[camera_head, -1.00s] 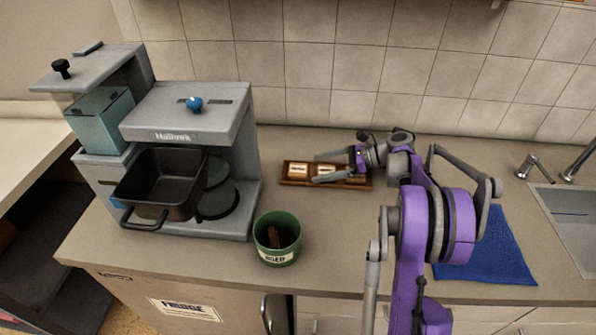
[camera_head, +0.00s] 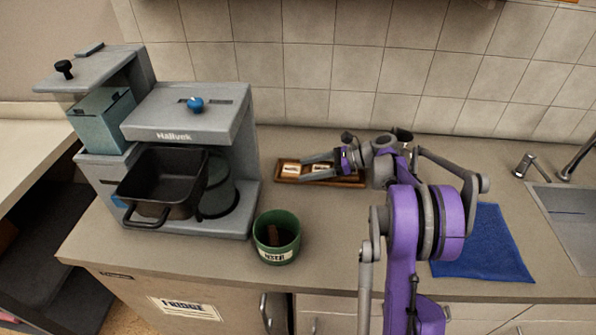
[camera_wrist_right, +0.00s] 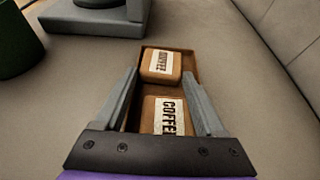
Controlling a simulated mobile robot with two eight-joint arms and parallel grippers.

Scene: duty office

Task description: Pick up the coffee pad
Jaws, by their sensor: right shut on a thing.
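A brown wooden tray (camera_head: 349,183) lies on the counter and holds coffee pads with white labels. It also shows in the right wrist view (camera_wrist_right: 133,118). My right gripper (camera_head: 302,170) reaches over the tray from the right and is shut on a coffee pad (camera_wrist_right: 167,116). That pad, marked COFFEE, lies between the fingers in the wrist view and appears still within the tray. Another coffee pad (camera_head: 291,169) sits at the tray's left end, just beyond the fingertips; it shows whole in the wrist view (camera_wrist_right: 160,65). My left gripper is not in view.
A grey coffee machine (camera_head: 240,150) with a black pan (camera_head: 165,185) stands left of the tray. A green labelled cup (camera_head: 276,250) is in front of the tray. A blue cloth (camera_head: 485,245) and sink (camera_head: 565,225) are at right. A tiled wall is behind.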

